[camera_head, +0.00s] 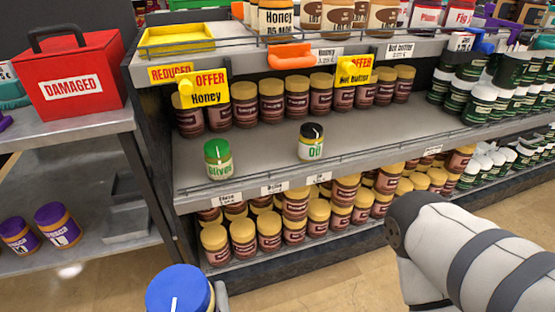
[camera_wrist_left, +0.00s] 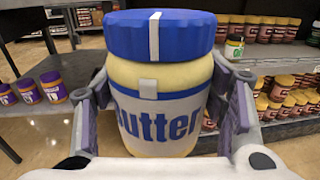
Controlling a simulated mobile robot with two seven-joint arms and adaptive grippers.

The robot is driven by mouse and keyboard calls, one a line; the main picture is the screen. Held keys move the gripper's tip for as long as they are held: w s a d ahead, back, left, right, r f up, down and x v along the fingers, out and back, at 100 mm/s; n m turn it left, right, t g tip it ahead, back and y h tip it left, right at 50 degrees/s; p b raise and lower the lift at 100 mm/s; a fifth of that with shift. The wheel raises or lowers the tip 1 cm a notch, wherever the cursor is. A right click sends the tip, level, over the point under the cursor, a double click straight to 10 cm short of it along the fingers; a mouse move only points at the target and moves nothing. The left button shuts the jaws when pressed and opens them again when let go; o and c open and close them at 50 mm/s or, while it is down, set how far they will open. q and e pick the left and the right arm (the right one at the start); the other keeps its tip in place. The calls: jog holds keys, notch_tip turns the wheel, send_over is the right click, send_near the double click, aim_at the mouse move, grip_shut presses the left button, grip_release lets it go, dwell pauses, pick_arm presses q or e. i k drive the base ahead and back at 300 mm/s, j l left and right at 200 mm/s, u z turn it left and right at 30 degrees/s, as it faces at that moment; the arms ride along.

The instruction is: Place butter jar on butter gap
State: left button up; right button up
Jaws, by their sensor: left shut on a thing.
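The butter jar (camera_wrist_left: 160,122) has a blue lid and a pale yellow body marked "Butter". My left gripper (camera_wrist_left: 163,95) is shut on it, with a finger on each side, and holds it upright. On the middle shelf (camera_head: 190,187) stand a green-lidded Olives jar (camera_head: 218,160) and a black-lidded Oil jar (camera_head: 311,143). The gap (camera_head: 264,155) between them is empty, above a small label (camera_head: 273,187). My right gripper is out of view.
Brown jars (camera_head: 270,103) line the back of the middle shelf, with more on the shelf below. A low wire rail (camera_head: 335,170) runs along its front edge. A red DAMAGED box (camera_head: 70,75) sits on the left table. My right arm fills the lower right.

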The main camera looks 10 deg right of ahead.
aim_at(267, 166)
jog(key=i+l, duration=0.15)
jog(key=l, duration=0.35)
jog(key=i+l+u, duration=0.15)
jog(key=l, duration=0.4)
jog(key=i+l, duration=0.1)
jog(key=l, duration=0.4)
jog(key=i+l+u, duration=0.15)
jog(key=l, duration=0.4)
